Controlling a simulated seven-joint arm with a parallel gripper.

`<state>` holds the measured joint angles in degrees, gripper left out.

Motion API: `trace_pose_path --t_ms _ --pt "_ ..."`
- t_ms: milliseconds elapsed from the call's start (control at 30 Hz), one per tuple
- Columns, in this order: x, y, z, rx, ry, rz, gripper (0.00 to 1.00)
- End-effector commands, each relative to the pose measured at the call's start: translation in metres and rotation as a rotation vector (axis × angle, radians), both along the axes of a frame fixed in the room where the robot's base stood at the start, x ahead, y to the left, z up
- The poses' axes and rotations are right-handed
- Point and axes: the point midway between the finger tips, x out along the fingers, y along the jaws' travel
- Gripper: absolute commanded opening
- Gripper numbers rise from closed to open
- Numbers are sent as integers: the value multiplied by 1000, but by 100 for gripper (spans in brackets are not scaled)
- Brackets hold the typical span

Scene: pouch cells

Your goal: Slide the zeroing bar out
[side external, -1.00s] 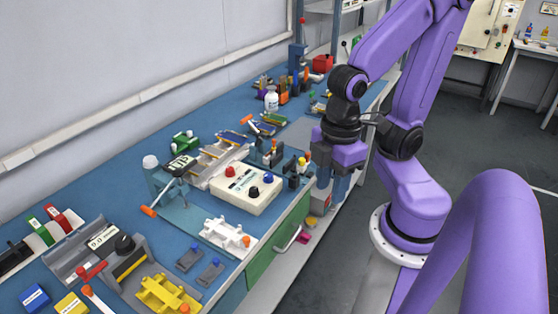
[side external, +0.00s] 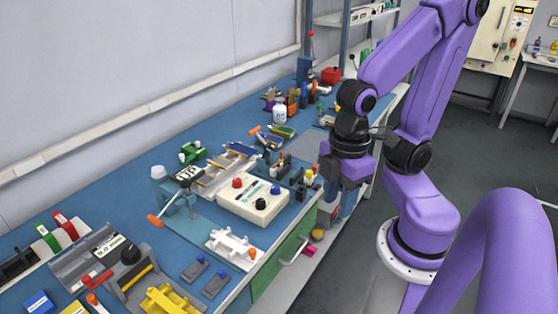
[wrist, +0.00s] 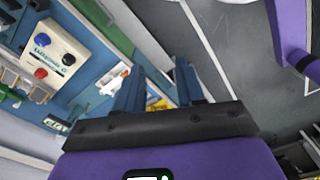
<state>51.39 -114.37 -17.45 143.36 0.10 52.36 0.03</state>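My gripper (side external: 345,190) hangs beside the bench's front edge, right of the white box, with its fingers pointing down. In the wrist view, its two dark blue fingers (wrist: 160,85) are apart with nothing held between them. A grey gauge (side external: 100,255) with a "0.0 mm" readout and a black knob stands at the bench's near left, far from my gripper. A thin yellow bar (side external: 134,279) lies along the gauge's front; I cannot tell whether it is the zeroing bar. An orange-handled lever press (side external: 172,202) stands farther back.
The white box (side external: 253,200) with coloured knobs stands near the bench edge; it also shows in the wrist view (wrist: 45,60). White (side external: 231,243) and yellow (side external: 167,299) fixtures line the front. A green drawer (side external: 285,260) is below. Open floor (side external: 330,285) lies right of the bench.

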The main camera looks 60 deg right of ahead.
Motion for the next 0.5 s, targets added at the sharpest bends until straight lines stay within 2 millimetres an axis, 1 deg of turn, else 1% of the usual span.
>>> trace_pose_path --t_ms 133,167,267,367,467,500 --pt "0 0 0 0 0 0 38" --pt "0 0 0 0 0 0 41" --pt "3 1 1 0 0 -6 42" --pt "14 5 3 -2 0 -34 42" --pt "39 10 8 -3 0 -85 42" --pt "52 12 11 -4 0 -110 42"
